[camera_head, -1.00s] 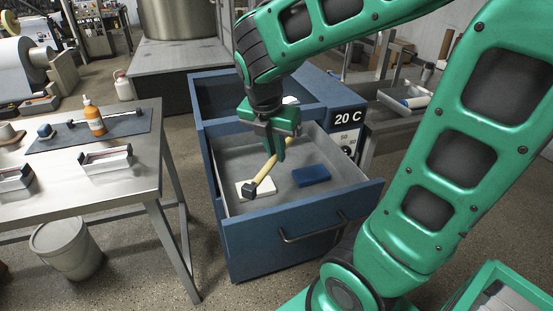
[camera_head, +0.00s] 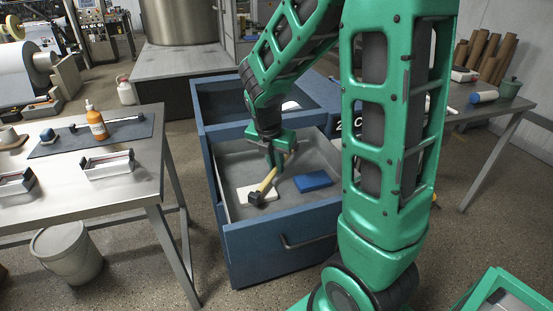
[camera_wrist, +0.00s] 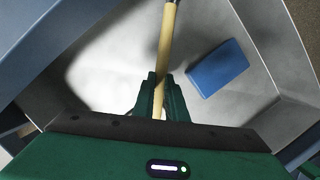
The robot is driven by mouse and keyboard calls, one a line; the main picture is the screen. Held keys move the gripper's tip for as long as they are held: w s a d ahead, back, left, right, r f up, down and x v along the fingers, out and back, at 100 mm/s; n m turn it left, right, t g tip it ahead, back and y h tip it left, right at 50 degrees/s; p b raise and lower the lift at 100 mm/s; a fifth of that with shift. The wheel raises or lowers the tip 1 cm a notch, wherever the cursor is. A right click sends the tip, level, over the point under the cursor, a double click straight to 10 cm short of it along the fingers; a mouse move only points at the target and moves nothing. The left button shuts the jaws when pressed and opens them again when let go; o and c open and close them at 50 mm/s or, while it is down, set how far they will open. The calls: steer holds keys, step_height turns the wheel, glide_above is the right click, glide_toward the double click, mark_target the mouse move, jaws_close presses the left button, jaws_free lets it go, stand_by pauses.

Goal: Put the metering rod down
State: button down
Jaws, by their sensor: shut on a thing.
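My gripper (camera_head: 277,157) is inside the open blue drawer (camera_head: 280,240), shut on the yellow handle of a hammer-like tool (camera_head: 268,183). Its dark head hangs at the lower left, over or beside a white block (camera_head: 243,193); contact is unclear. In the wrist view, the handle (camera_wrist: 167,35) runs between the fingers (camera_wrist: 160,85) and the head is out of frame. What I hold does not look like a metering rod. A thin dark rod (camera_head: 122,122) lies on the grey mat (camera_head: 75,140) on the left table, away from my gripper.
A blue block (camera_head: 313,181) lies in the drawer, right of the tool; the grey floor around it is partly bare. The drawer walls stand close around my gripper. An orange bottle (camera_head: 96,122) and metal holders stand on the left table (camera_head: 130,190).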

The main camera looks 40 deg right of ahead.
steer(key=shift+w+d, duration=0.25)
steer(key=shift+w, duration=0.15)
steer(key=shift+w+d+f, duration=0.3)
steer(key=shift+w+d, duration=0.15)
steer(key=shift+w, duration=0.25)
steer(key=shift+w+d+f, duration=0.25)
steer(key=shift+w+d, duration=0.2)
steer(key=shift+w, duration=0.2)
steer(key=c, duration=1.8)
jaws_free()
steer(key=shift+o, duration=0.2)
